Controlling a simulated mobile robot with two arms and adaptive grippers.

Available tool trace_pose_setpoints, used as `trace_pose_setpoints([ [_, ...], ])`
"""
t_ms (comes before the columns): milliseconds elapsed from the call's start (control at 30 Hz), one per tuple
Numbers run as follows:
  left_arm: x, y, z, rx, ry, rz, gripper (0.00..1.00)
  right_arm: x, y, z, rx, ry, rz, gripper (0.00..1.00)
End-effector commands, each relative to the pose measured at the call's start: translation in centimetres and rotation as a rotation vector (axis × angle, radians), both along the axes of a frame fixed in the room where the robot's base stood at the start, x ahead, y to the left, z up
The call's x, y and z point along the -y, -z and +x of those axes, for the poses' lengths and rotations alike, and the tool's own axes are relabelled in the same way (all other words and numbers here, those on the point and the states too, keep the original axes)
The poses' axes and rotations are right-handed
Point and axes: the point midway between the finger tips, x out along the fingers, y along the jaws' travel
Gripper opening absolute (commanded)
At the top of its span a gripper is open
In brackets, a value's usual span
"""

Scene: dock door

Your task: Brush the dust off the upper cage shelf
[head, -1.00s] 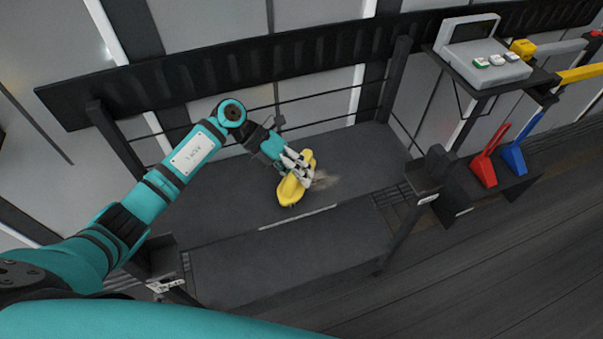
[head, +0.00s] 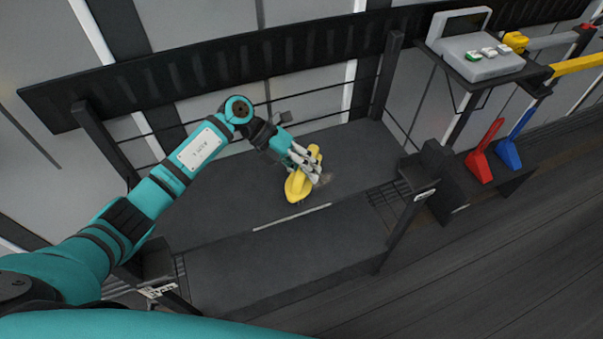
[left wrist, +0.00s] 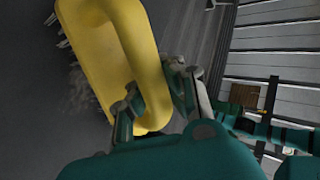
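My left gripper (head: 304,167) is shut on a yellow brush (head: 296,188) over the dark grey upper cage shelf (head: 215,205). The brush is low, at the shelf surface; whether its bristles touch is hard to tell. A small pale brown patch of dust (head: 325,179) lies right beside the brush, partly hidden by it and the fingers. In the left wrist view the brush (left wrist: 118,50) fills the upper left, with fingers around its handle. Bristles show at its left edge, and dust (left wrist: 80,92) lies beside them. My right gripper is not in view.
Cage posts (head: 387,75) and thin rails bound the shelf at the back. A pale label strip (head: 290,216) marks its front edge. The shelf's left part is bare.

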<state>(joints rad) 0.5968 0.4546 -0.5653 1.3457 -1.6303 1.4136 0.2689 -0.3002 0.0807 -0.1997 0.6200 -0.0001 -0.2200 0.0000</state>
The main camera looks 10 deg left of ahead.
Motion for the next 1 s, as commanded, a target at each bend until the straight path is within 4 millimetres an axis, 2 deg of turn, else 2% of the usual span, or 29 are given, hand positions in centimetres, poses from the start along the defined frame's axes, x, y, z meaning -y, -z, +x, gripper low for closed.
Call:
trace_pose_setpoints([
  [167, 0.5, 0.1, 0.4, 0.001, 0.001, 0.0, 0.0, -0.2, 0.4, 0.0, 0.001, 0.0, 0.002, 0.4],
  [433, 2.4, 0.4, 1.7, 0.0, 0.0, 0.0, 0.0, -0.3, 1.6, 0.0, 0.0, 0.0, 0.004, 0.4],
  [667, 3.1, 0.3, 2.1, 0.001, 0.001, -0.001, 0.0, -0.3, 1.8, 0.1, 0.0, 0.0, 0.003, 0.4],
  [1000, 5.3, 0.7, 3.6, 0.0, 0.001, -0.001, 0.0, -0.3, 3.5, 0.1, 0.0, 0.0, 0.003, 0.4],
])
